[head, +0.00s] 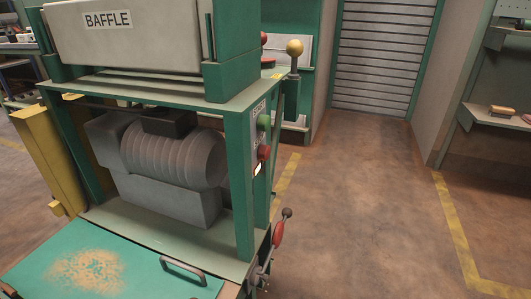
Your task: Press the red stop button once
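The red stop button (264,153) sits on a narrow panel on the right side post of a green machine (243,190). A green button (263,122) is above it on the same panel. A small lit rectangle (257,169) shows just below the red button. The buttons face right, so I see them from the side. My gripper is not in view, and nothing touches the red button.
A lever with a red grip (278,234) juts out at the machine's lower right. A lever with a yellow ball (294,48) stands behind. A green lid with a handle (182,271) is at the front. Open floor (365,220) lies to the right.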

